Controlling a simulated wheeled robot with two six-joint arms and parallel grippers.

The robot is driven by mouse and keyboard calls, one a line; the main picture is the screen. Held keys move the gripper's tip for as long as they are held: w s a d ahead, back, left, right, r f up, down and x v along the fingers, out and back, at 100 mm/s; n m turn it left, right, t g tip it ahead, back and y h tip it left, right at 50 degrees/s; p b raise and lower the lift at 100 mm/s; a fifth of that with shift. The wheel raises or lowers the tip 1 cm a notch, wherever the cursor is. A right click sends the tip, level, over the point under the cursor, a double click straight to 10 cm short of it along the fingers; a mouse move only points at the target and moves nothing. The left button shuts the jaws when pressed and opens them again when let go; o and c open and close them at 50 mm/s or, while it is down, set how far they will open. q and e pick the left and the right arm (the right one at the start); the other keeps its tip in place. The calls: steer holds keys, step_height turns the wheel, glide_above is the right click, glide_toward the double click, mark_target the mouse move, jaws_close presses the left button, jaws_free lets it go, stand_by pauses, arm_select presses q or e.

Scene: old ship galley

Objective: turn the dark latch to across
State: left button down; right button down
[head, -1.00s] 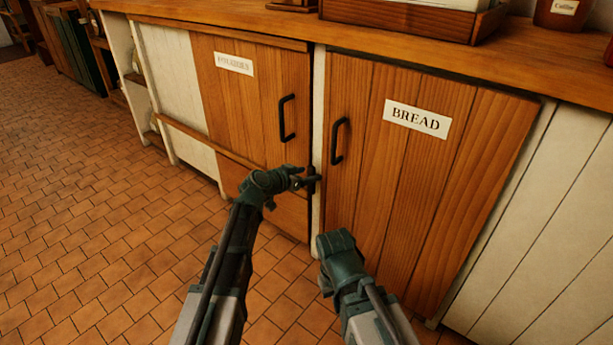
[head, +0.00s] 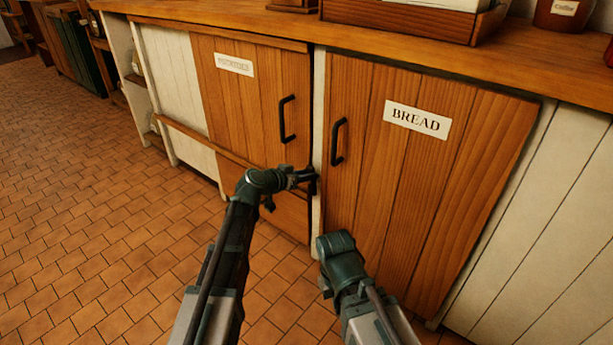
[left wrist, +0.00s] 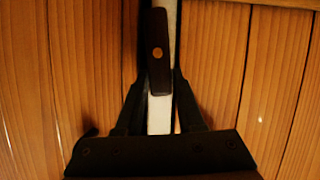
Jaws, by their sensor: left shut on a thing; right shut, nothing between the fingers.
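The dark latch (left wrist: 158,50) is a short bar with a brass-coloured screw, seen in the left wrist view. It lies nearly lengthwise along the white strip (left wrist: 161,115) between the two wooden doors. In the head view the latch (head: 313,186) is small and partly hidden by my fingers. My left gripper (head: 309,177) is shut on the lower end of the latch, with one finger on each side in the left wrist view (left wrist: 161,88). My right gripper (head: 325,287) is low in front of the BREAD door, apart from it, shut and empty; its fingers are hardly visible.
The BREAD door (head: 400,165) is on the right and another labelled door (head: 250,100) on the left, each with a black handle. Both look closed. The wooden counter (head: 240,20) runs above, with a tray on it. The tiled floor at left is clear.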

arm_select(q)
steer(key=shift+w+a+f+n+g+h+b, duration=0.3)
steer(key=shift+n+h+b, duration=0.25)
steer(key=shift+n, duration=0.35)
steer(key=shift+w+a+f+n+g+h+b, duration=0.15)
steer(key=shift+a+n+g+h+b, duration=0.3)
steer(key=shift+n, duration=0.45)
steer(key=shift+r, duration=0.1)
steer(key=c, duration=0.5)
jaws_free()
steer(key=shift+r, duration=0.1)
steer(key=shift+f+p+v, duration=0.15)
steer(key=shift+p+v, duration=0.95)
steer(key=shift+v, duration=2.3)
steer(key=shift+f+p+v, duration=0.15)
steer(key=shift+p+v, duration=0.9)
steer(key=shift+v, duration=2.4)
